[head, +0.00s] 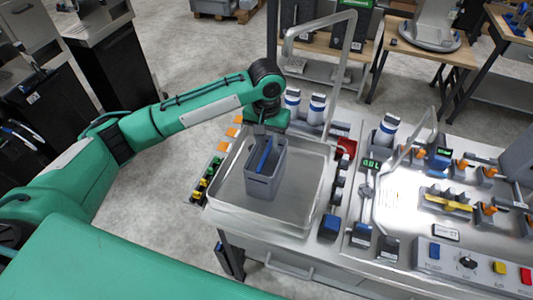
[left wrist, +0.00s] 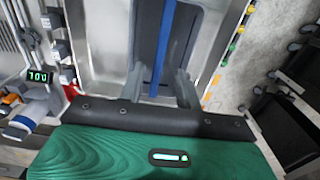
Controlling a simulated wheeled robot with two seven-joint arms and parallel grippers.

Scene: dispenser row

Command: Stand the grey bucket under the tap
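The grey bucket (head: 263,187) stands upright in the shallow metal basin (head: 308,205) at the near left of the bench. Its blue handle (head: 264,155) lies across its open top. The tap (head: 352,25) is a tall grey arch at the back of the basin, its spout end high above. My left gripper (head: 262,133) is at the bucket's far end. In the left wrist view its two fingers (left wrist: 161,75) stand apart, one on each side of the blue handle (left wrist: 162,45), with gaps visible. My right gripper is not in view.
White bottles with blue bands (head: 316,108) stand behind the basin. A row of coloured connectors (head: 208,178) runs along its left side. Blue-capped blocks (head: 331,226), a green display (head: 371,164) and a panel with buttons (head: 470,266) lie to the right.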

